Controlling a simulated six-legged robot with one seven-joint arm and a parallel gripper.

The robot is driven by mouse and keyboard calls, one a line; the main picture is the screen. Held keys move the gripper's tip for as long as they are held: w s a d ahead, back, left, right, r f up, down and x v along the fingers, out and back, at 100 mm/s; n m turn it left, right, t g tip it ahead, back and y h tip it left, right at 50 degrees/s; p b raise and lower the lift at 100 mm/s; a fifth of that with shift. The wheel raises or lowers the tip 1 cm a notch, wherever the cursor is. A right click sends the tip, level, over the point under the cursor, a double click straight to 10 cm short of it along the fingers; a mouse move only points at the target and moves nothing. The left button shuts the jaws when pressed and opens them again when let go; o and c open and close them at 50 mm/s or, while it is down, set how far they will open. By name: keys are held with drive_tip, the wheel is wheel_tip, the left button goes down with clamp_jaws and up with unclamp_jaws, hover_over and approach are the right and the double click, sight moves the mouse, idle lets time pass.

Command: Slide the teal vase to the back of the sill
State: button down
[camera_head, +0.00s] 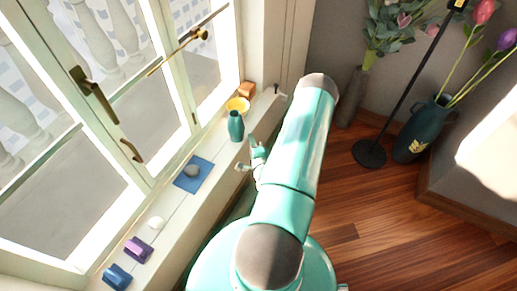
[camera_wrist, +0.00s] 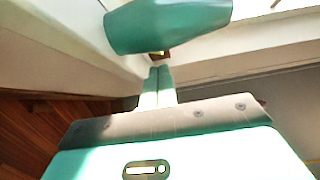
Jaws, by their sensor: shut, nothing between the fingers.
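The teal vase (camera_head: 236,126) stands upright on the window sill (camera_head: 176,207), in front of the yellow bowl in the head view. In the wrist view the vase (camera_wrist: 168,25) lies across the top, just beyond my fingertips. My gripper (camera_head: 254,153) is beside the vase, on its room side and slightly nearer to me. In the wrist view my gripper (camera_wrist: 160,69) has its two fingers together, with nothing between them. A narrow gap seems to show between the fingertips and the vase. The vase's far side is hidden.
Along the sill are a wooden block (camera_head: 247,90), a yellow bowl (camera_head: 238,106), a grey stone (camera_head: 192,171) on a blue mat (camera_head: 187,184), a white object (camera_head: 156,223), a purple object (camera_head: 138,249) and a blue object (camera_head: 117,276). Window handles (camera_head: 94,94) jut out above the sill.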

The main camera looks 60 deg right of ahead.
sight(240, 134)
drive_tip(key=shift+w+a, duration=0.1)
drive_tip(key=shift+w, duration=0.9)
drive_tip(key=shift+w, duration=0.1)
drive_tip(key=w, duration=0.3)
drive_tip(key=shift+w+a, duration=0.15)
drive_tip(key=shift+a, duration=0.05)
